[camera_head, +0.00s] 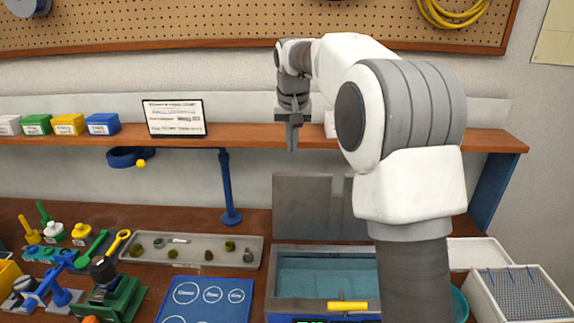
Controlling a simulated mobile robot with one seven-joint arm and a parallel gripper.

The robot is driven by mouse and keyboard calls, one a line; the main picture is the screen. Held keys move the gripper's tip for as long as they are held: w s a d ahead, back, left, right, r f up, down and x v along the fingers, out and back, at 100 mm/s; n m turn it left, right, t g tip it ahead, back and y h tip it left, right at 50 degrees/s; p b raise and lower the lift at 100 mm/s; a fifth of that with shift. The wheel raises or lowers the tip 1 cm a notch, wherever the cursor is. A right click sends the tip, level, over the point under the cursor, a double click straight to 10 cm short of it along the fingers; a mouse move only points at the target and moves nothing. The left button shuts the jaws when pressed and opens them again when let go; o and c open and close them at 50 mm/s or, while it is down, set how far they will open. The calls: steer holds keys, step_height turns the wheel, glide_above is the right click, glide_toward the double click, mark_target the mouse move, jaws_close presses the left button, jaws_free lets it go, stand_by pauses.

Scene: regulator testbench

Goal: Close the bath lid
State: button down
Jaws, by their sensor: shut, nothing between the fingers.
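The bath (322,252) is a grey-rimmed basin with blue-green water, at the lower middle of the view. Its grey lid (303,205) stands upright behind the basin, so the bath is open. A yellow handle (347,306) shows at the front of the bath. My gripper (292,142) is shut and empty, pointing down in front of the shelf, above the lid in the picture and apart from it. My arm hides the right part of the bath and some of the lid.
A wooden shelf (252,134) runs behind with coloured boxes and a framed sign (174,117). A blue stand (229,190), a parts tray (190,249) and a blue board (205,300) lie left of the bath. A mesh-topped box (520,292) is at right.

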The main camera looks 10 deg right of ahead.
mark_target(292, 173)
step_height(292, 173, down, 8)
steer(key=p, duration=0.1)
steer(key=shift+s, duration=0.35)
steer(key=shift+a, duration=0.1)
steer(key=shift+s+t+b, duration=0.2)
steer(key=shift+t+b, duration=0.1)
steer(key=shift+b, duration=0.25)
